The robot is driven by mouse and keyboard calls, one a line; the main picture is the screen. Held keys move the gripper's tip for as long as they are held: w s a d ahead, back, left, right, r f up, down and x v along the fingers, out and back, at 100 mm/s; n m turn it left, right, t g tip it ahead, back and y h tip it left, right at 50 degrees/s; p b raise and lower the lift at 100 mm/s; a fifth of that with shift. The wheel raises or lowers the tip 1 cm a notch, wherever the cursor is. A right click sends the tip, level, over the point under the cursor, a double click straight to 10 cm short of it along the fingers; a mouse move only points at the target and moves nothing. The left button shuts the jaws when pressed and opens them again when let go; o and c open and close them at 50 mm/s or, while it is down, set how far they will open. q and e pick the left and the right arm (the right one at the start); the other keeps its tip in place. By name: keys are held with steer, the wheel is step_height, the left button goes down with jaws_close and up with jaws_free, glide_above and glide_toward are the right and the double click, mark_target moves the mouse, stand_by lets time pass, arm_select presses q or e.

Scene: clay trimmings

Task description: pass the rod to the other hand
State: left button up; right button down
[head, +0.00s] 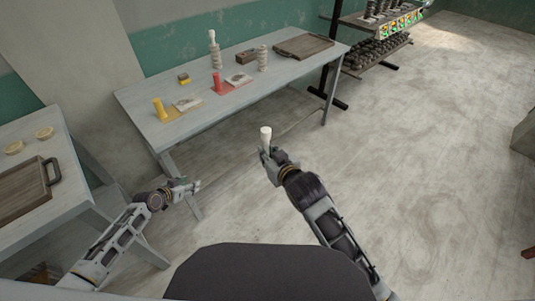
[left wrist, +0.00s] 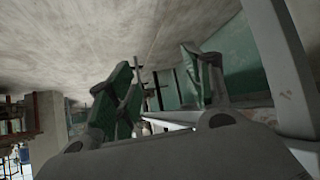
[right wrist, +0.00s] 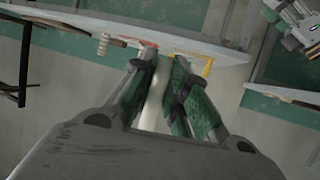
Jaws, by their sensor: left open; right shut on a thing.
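The white rod (head: 265,138) stands roughly upright in my right gripper (head: 269,154), which is shut on it over the floor, in front of the long table. In the right wrist view the rod (right wrist: 154,95) runs between the two green-padded fingers. My left gripper (head: 185,186) is open and empty, to the left of the rod and apart from it, near the table's front leg. In the left wrist view its two fingers (left wrist: 165,85) are spread with nothing between them.
The long table (head: 200,126) holds yellow and red items, spiral-shaped pieces and a wooden tray (head: 303,45). A second table (head: 75,190) at the left bears a dark tray (head: 28,193) with a handle. A weight rack (head: 375,52) stands behind.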

arm_select(q)
steer(key=s+a+f+n+g+y, duration=0.1)
steer(key=s+a+f+g+y, duration=0.1)
steer(key=s+f, duration=0.85)
steer(key=s+a+f+n+g+y, duration=0.15)
steer(key=s+f, duration=0.55)
steer(key=f, duration=0.7)
steer(key=s+d+f+g, duration=0.1)
steer(key=s+f, duration=0.3)
steer(key=s, duration=0.6)
steer(key=s+d+f+m+g, duration=0.1)
steer(key=s+d+f+g, duration=0.1)
steer(key=s+f, duration=0.3)
steer(key=s+d+f+g, duration=0.1)
steer(key=s+d+f, duration=0.2)
steer(key=s, duration=1.1)
steer(key=shift+s+d+f+m, duration=0.3)
steer(key=shift+d+f+m, duration=0.1)
steer(key=shift+f, duration=0.55)
